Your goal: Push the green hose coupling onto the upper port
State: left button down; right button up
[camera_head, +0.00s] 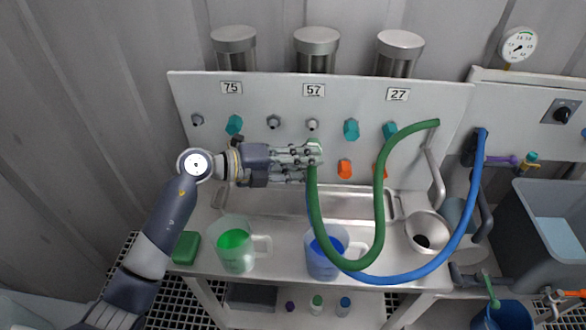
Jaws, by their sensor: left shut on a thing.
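The green hose (378,200) hangs in a loop in front of the white panel. One end is at my left gripper (314,155), and the other reaches the panel's right side below the label 27. My left gripper comes in from the left and is shut on the green hose's end. The fingers mostly hide the coupling there. A small grey port (312,125) sticks out of the panel under the label 57, just above the gripper. The held end looks apart from this port, but the exact gap is hard to tell. My right gripper is not in view.
A blue hose (465,222) loops below and right of the green one. Teal knobs (351,130) and an orange knob (344,168) stand out from the panel close to the gripper. Jugs with green liquid (233,240) and blue liquid (324,263) stand on the bench below.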

pick_arm(q)
jog(key=shift+w+a+b, duration=0.2)
jog(key=shift+w+b, duration=1.2)
jog(key=shift+w, duration=0.95)
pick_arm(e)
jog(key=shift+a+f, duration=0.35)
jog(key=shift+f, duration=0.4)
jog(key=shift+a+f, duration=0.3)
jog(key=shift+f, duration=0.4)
pick_arm(q)
jog(key=shift+r+p, duration=0.1)
jog(key=shift+p, duration=0.25)
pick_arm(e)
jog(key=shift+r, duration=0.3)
pick_arm(q)
jog(key=shift+w, duration=0.2)
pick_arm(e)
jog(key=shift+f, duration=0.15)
pick_arm(q)
jog(key=shift+w+b, duration=0.3)
jog(key=shift+w, duration=0.05)
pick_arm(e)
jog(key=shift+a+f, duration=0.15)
pick_arm(q)
jog(key=shift+w+b, duration=0.3)
jog(key=shift+w, duration=0.3)
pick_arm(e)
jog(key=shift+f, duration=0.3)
